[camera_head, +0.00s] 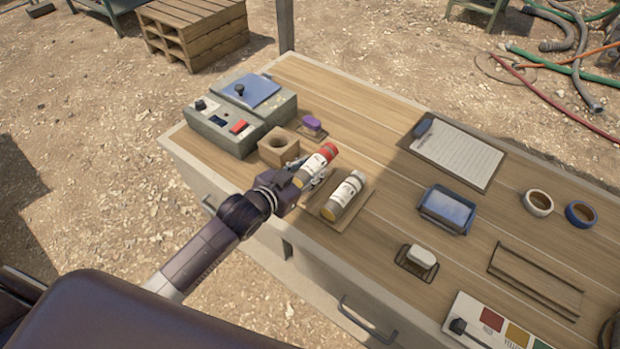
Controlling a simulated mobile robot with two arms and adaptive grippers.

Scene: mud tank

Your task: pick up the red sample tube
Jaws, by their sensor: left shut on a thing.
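The red sample tube (318,163) has a red cap at its upper right end, a pale label and a yellowish lower end. It lies tilted in my left gripper (303,174), which is shut on it close to the left part of the table. The fingers partly hide the tube. I cannot tell for sure whether the tube touches the tray below it. A second tube (344,196) with a white cap lies on a wooden tray to the right, apart from the gripper. My right gripper does not show.
A wooden block with a round hole (278,148) stands just behind the gripper, with a grey-green control box (238,118) beyond. A purple-topped item (312,124), a clipboard (458,151), a blue tray (446,210) and tape rolls (538,203) are also on the table. Bare wood lies between them.

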